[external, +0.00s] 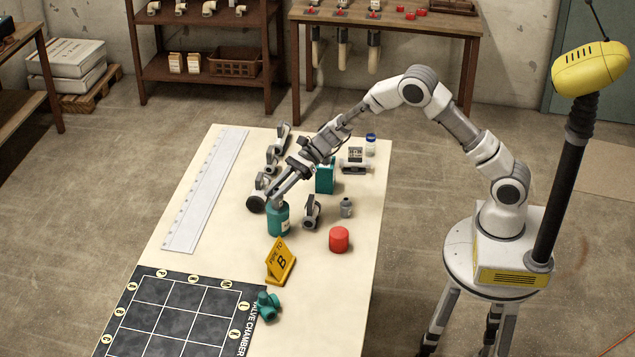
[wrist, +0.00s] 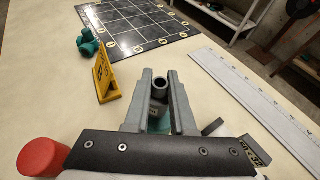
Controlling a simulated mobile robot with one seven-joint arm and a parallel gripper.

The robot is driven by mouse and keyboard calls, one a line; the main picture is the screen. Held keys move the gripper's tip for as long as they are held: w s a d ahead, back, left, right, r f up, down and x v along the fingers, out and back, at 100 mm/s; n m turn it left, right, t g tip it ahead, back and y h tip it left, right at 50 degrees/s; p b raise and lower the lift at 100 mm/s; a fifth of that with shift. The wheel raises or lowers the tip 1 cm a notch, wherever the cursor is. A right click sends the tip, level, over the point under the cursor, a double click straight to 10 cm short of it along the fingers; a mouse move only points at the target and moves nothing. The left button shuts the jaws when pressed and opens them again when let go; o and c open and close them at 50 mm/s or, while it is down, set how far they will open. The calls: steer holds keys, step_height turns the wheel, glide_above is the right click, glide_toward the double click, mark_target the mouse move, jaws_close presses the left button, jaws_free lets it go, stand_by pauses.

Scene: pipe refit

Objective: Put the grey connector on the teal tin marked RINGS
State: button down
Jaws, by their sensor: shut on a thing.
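My gripper (external: 275,198) is shut on a grey connector (wrist: 160,84), whose round open end shows between the two fingers in the wrist view. The teal tin (external: 278,221) stands upright on the table directly below the fingertips, with a pale label too small to read. A patch of teal also shows under the connector between the fingers in the wrist view (wrist: 158,124). The connector is at or just above the tin's top; I cannot tell whether they touch.
A yellow sign (external: 281,262) and teal fitting (external: 267,306) lie nearer the black grid board (external: 180,318). A teal box (external: 325,178) stands behind; a long ruler (external: 205,190) lies left.

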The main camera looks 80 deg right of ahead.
steer(key=c, duration=0.8)
jaws_free()
steer(key=shift+o, duration=0.2)
steer(key=shift+r, duration=0.1)
